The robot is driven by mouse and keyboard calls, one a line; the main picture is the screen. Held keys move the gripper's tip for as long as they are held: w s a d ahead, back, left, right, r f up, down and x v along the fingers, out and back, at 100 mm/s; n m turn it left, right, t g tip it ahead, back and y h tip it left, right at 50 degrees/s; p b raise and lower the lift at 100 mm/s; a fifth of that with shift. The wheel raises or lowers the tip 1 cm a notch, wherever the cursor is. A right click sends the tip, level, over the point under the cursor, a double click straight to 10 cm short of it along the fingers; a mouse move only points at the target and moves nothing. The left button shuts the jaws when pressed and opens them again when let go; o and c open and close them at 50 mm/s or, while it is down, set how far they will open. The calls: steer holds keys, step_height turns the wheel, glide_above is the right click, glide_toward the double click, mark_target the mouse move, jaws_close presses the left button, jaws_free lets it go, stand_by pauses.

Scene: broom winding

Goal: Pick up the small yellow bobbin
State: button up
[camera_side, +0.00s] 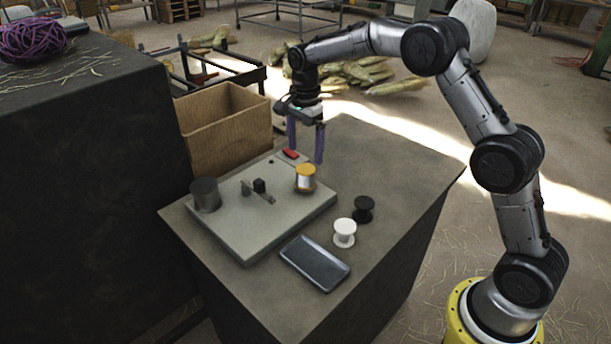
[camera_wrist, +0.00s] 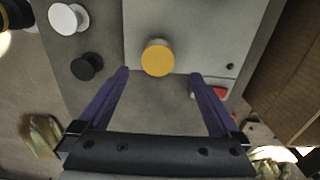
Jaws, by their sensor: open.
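The small yellow bobbin (camera_side: 305,178) stands upright on the light grey plate (camera_side: 270,230), near its right-hand edge. Its round yellow top (camera_wrist: 158,59) shows near the upper middle of the wrist view, between and just beyond the fingertips. My gripper (camera_side: 306,146) is open and empty, with two purple fingers. In the side view it hangs above the plate's back right corner, just behind the bobbin. In the wrist view the fingertips (camera_wrist: 160,72) lie on either side of the bobbin's near edge. I cannot tell the exact height gap.
A white bobbin (camera_side: 344,233) and a black bobbin (camera_side: 362,209) stand on the table to the right of the plate. A dark tray (camera_side: 314,264) lies in front. A cardboard box (camera_side: 226,132) stands behind.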

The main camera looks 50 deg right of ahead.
mark_target(306, 168)
steer(key=shift+s+a+f, duration=0.1)
steer(key=shift+f, duration=1.85)
steer(key=shift+s+a+f, duration=0.1)
steer(key=shift+f, duration=1.85)
steer(key=c, duration=1.4)
steer(key=shift+r, duration=0.15)
steer(key=shift+c, duration=0.2)
